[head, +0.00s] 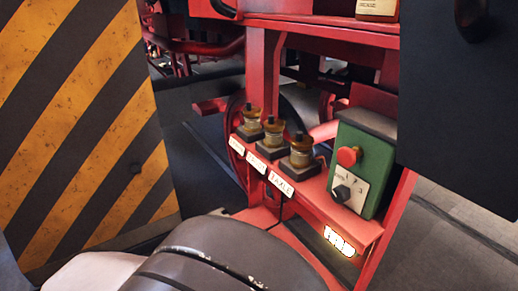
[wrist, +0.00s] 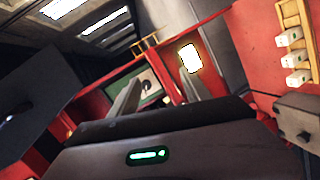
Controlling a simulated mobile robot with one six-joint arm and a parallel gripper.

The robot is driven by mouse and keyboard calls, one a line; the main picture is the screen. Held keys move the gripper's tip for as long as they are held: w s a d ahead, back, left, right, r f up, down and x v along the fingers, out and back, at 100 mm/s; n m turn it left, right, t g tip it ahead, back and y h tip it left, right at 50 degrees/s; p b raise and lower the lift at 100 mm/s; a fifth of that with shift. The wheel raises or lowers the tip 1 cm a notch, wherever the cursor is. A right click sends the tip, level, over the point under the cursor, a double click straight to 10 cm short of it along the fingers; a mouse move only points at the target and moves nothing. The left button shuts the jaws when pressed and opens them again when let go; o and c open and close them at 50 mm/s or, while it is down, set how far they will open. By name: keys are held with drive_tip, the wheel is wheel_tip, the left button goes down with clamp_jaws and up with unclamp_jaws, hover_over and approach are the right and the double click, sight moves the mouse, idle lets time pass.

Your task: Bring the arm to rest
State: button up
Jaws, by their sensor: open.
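My gripper (wrist: 158,85) shows in the wrist view as two grey fingers standing apart above the dark gripper body. I see nothing held between them. A bright white panel (wrist: 190,58) shows behind the right fingertip, and a green surface with a red spot (wrist: 147,85) shows behind the left finger. I cannot tell how far off these are. In the head view the gripper is not visible. A dark rounded link of my arm (head: 215,262) fills the bottom middle.
In the head view a red shelf (head: 335,215) carries several labelled brass-coloured fittings (head: 272,137) and a green box (head: 360,160) with a red button. A striped yellow-black panel (head: 80,120) stands left, a dark panel (head: 460,110) right.

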drive_tip(key=s+d+f+m+g+y+b, duration=0.1)
drive_tip(key=s+d+f+g+y+b, duration=0.2)
drive_tip(key=d+f+b, duration=0.6)
drive_tip(key=s+d+f+m+g+y+b, duration=0.1)
drive_tip(key=d+f+g+y+b, duration=0.2)
drive_tip(key=d+f+y+b, duration=0.55)
drive_tip(key=a+f+m+t+y+b, duration=0.2)
drive_tip(key=f+t+b, duration=0.1)
drive_tip(key=f+b, duration=0.4)
drive_tip(key=a+f+m+t+y+b, duration=0.2)
drive_tip(key=f+t+b, duration=0.1)
drive_tip(key=f+b, duration=0.3)
wheel_tip(320, 180, down, 2)
drive_tip(key=shift+f+b, duration=0.25)
drive_tip(key=shift+b, duration=0.15)
drive_tip(key=shift+w+y, duration=0.1)
drive_tip(key=shift+y, duration=0.15)
